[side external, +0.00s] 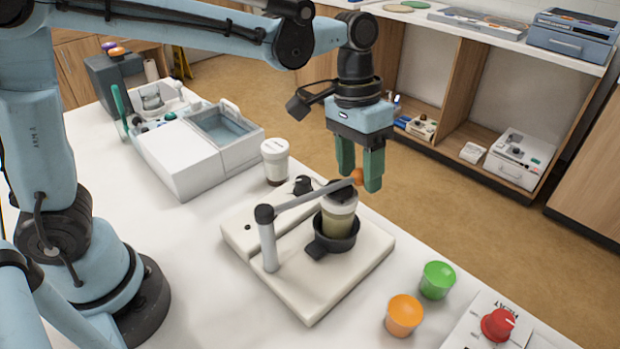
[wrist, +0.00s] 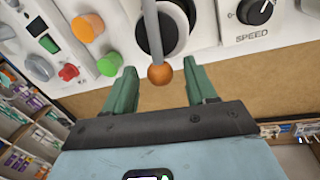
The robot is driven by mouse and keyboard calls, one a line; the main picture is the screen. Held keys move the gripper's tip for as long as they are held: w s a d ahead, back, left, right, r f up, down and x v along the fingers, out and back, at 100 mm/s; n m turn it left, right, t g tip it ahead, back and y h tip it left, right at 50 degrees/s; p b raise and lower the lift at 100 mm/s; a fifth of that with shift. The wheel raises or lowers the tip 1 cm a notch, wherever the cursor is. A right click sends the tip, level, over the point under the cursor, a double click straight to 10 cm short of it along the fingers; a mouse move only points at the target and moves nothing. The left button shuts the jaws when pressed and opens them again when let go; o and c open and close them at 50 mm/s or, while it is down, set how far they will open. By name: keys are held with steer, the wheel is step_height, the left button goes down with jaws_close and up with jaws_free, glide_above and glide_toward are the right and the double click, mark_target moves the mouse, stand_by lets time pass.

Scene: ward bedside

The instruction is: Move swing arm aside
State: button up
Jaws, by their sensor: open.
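The swing arm (side external: 310,196) is a grey bar on an upright post, with an orange ball knob (side external: 357,176) at its free end. It reaches across the top of a dark-lidded cup (side external: 339,215) in a black ring holder on a white base (side external: 312,300). My gripper (side external: 359,182) points down at the knob, its two green fingers apart. In the wrist view the knob (wrist: 160,74) lies between the spread fingers (wrist: 160,68), with a gap on each side. The bar (wrist: 152,28) runs away from it across the round dark lid.
A green cup (side external: 437,280) and an orange cup (side external: 404,315) stand right of the base. A control box with a red knob (side external: 498,324) is at the lower right. A white lidded cup (side external: 275,161) and a grey-white machine (side external: 190,152) stand behind.

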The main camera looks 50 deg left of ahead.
jaws_close()
steer(key=shift+d, duration=0.1)
steer(key=shift+s+d+m, duration=0.2)
steer(key=shift+d+m, duration=0.5)
steer(key=shift+d, duration=0.05)
steer(key=s+d+m+g+y, duration=0.1)
steer(key=s+d+m+y, duration=0.1)
steer(key=s+d+m, duration=0.9)
steer(key=shift+s+m+g, duration=0.4)
steer(key=shift+s+m, duration=1)
steer(key=shift+s, duration=0.65)
jaws_free()
